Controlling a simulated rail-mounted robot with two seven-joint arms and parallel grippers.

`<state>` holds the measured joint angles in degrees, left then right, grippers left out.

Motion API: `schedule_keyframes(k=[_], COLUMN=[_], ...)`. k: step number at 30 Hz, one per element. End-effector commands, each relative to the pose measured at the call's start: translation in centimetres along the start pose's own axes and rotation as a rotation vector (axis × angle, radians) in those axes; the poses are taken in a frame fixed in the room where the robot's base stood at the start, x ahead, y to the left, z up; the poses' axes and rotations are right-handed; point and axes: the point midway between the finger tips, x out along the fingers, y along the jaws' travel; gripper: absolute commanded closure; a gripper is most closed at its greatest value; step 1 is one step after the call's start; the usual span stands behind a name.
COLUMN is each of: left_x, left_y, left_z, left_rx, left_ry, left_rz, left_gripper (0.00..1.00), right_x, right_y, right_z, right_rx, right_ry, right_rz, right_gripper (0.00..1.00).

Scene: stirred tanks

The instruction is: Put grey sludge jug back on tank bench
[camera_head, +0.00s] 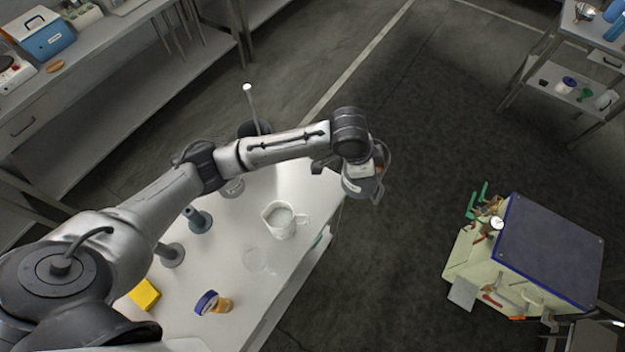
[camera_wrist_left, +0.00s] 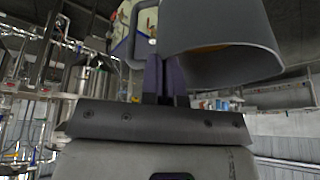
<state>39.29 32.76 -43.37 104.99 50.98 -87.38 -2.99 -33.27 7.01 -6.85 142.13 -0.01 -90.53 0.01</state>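A grey jug (camera_wrist_left: 222,45) fills the top right of the left wrist view, its wide mouth facing the lower right and some orange-brown showing inside. Its handle (camera_wrist_left: 135,35) is on the left side. My left gripper (camera_wrist_left: 161,75) has its dark fingers close together at the handle, shut on it. Steel tanks (camera_wrist_left: 85,78) stand at the left of the wrist view.
On the white bench are a clear jug (camera_head: 281,220), grey-blue stands (camera_head: 197,221), a blue-lidded jar (camera_head: 212,302) and a yellow block (camera_head: 144,294). A blue-topped cart (camera_head: 548,250) stands at the right. Open floor lies between.

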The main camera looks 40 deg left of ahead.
Motion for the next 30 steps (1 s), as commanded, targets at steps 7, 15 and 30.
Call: schedule_keyframes(k=[7,15,30], left_x=[-1.1,-0.9,0.6], left_y=[-1.6,-2.2,-2.9], left_z=[1.7,3.9,13.3], left_rx=[0.099,0.139,0.14], left_ry=[0.008,0.007,0.006], left_rz=[0.034,0.046,0.046], left_gripper=[1.0,1.0,1.0], right_x=[-2.9,-3.8,-5.0], right_y=[-0.1,-0.1,0.2], right_z=[-1.0,-1.3,-1.6], right_rx=[0.005,0.006,-0.003], right_ry=[0.001,0.001,-0.001], right_rz=[-0.004,-0.005,0.002], right_gripper=[0.57,0.57,0.57])
